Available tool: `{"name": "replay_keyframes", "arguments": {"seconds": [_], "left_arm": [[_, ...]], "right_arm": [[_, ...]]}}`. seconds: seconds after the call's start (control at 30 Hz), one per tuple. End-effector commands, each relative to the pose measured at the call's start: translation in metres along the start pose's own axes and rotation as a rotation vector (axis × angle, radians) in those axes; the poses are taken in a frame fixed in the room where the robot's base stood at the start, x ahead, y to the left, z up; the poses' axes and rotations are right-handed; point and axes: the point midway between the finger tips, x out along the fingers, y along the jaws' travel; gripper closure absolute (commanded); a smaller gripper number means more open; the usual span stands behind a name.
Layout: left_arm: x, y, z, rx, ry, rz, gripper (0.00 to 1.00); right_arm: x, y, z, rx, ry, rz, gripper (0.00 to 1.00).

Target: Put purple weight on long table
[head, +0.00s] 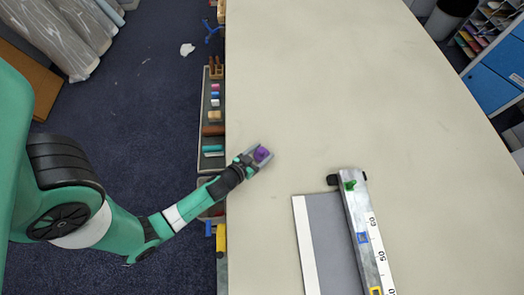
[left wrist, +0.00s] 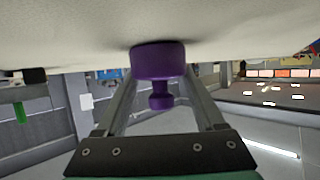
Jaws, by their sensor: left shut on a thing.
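The purple weight (head: 261,154) is at the left part of the pale long table (head: 340,80), a little in from its left edge. My left gripper (head: 258,158) is shut on the weight. In the left wrist view the weight (left wrist: 157,62) sits between the two fingers, its wide base against or very close to the table surface (left wrist: 80,40) and its narrow knob towards the palm. I cannot tell whether the base fully rests on the table. My right gripper is not in view.
A ruler-like metal rail (head: 361,235) with coloured clips and a grey board (head: 328,245) lie at the lower right of the table. A tray of small coloured items (head: 213,130) runs along the table's left edge. The table's middle and far part are clear.

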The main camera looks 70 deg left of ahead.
Motion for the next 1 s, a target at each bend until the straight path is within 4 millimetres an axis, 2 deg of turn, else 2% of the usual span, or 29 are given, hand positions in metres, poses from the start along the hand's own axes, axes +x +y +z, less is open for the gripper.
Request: {"name": "replay_keyframes", "arguments": {"seconds": [0.13, 0.17, 0.3, 0.57, 0.67, 0.77, 1.0], "left_arm": [[0.002, 0.001, 0.002, 0.000, 0.006, 0.002, 1.00], [0.001, 0.000, 0.003, 0.000, 0.000, 0.000, 0.24], [0.001, 0.000, 0.003, 0.000, -0.001, 0.000, 0.00], [0.000, 0.000, 0.000, 0.000, 0.000, 0.000, 0.00], [-0.006, 0.000, 0.001, 0.001, -0.002, 0.001, 0.00], [-0.025, 0.001, 0.002, 0.002, -0.003, 0.002, 0.00], [-0.082, 0.001, 0.006, 0.005, -0.002, 0.005, 0.00]], "right_arm": [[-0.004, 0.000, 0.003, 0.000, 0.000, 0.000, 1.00], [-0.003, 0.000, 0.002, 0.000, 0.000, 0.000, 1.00], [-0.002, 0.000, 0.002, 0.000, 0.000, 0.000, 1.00], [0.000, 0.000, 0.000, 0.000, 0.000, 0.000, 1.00], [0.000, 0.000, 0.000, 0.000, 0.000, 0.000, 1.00], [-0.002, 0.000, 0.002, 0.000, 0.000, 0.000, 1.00], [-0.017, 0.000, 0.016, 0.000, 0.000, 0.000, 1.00]]}}
